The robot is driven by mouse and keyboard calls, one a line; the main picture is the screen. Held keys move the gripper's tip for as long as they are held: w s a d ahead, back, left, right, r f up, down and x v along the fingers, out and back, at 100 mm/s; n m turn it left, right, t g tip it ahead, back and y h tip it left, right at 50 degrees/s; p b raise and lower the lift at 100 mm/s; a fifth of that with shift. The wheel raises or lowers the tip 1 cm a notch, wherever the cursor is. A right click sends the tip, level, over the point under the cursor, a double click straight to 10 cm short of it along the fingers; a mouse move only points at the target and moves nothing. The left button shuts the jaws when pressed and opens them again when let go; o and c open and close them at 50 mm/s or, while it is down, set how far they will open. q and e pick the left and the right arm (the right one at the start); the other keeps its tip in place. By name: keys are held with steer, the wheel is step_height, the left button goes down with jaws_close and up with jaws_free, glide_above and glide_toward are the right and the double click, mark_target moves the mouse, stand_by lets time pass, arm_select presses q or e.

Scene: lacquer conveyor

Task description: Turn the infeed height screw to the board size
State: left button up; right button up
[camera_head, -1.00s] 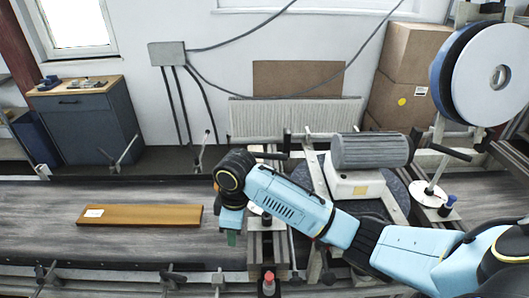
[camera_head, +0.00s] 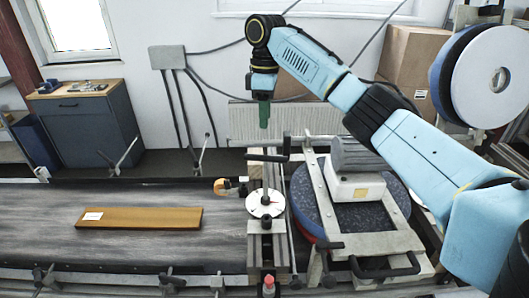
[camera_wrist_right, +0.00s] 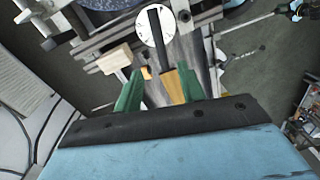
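In the right wrist view the dial (camera_wrist_right: 155,27) and dark handle lie beyond the fingertips. The brown board (camera_head: 140,217), with a white label, lies flat on the conveyor at the left. My right gripper (camera_head: 264,115) hangs fingers-down above the crank handle, apart from it. Its two green fingers (camera_wrist_right: 160,90) stand apart in the right wrist view with nothing gripped. My left gripper is not in view.
The grey conveyor (camera_head: 50,215) is clear around the board. A grey motor (camera_head: 355,155) and blue-rimmed round bed stand right of the screw. A large white disc (camera_head: 493,75) is at upper right.

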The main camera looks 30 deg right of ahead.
steer(key=f, duration=0.3)
steer(key=f+p, duration=0.1)
steer(key=f, duration=0.7)
steer(key=shift+s+a, duration=0.25)
steer(key=shift+s, duration=0.05)
jaws_close()
